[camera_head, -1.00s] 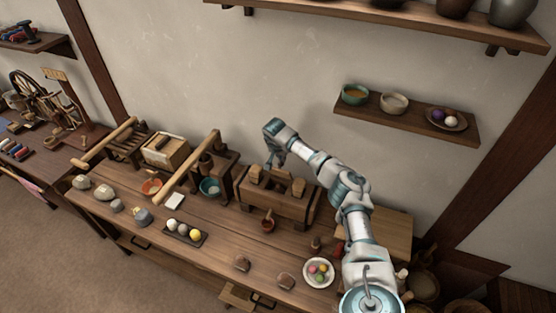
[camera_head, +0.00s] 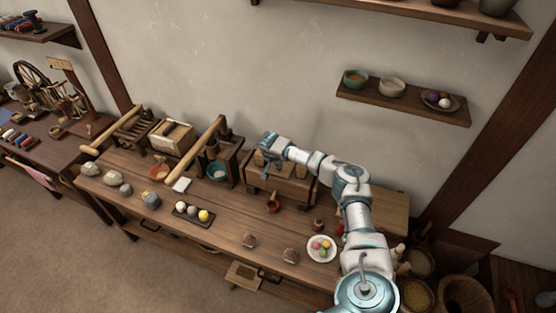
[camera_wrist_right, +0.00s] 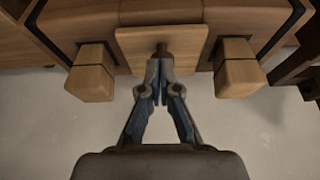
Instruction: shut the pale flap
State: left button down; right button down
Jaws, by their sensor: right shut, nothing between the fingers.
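The wooden chest-like box (camera_head: 292,188) stands on the bench against the wall. In the right wrist view the pale flap (camera_wrist_right: 135,44) is a light wooden board between two blocky wooden posts (camera_wrist_right: 92,78) (camera_wrist_right: 238,72), with a small dark knob near its middle. My right gripper (camera_wrist_right: 160,64) is shut and empty, its tips at the flap's knob; whether they touch it I cannot tell. The flap's exact angle is unclear. My left gripper is out of view.
A wooden press with a long handle (camera_head: 195,155) stands close left of the box. A small red-brown pot (camera_head: 273,202) stands in front. A wall shelf with bowls (camera_head: 400,100) is above right.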

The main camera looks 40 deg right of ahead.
jog(key=shift+a+f, duration=0.4)
jog(key=shift+f, duration=0.05)
jog(key=shift+s+a+f, duration=0.25)
jog(key=shift+s+f, duration=0.05)
jog(key=shift+s, duration=0.05)
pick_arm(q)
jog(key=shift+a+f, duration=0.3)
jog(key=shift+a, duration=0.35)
pick_arm(e)
jog(key=shift+a+f, duration=0.1)
jog(key=shift+a, duration=0.05)
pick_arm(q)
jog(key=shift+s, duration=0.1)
pick_arm(e)
jog(key=shift+s+a, duration=0.1)
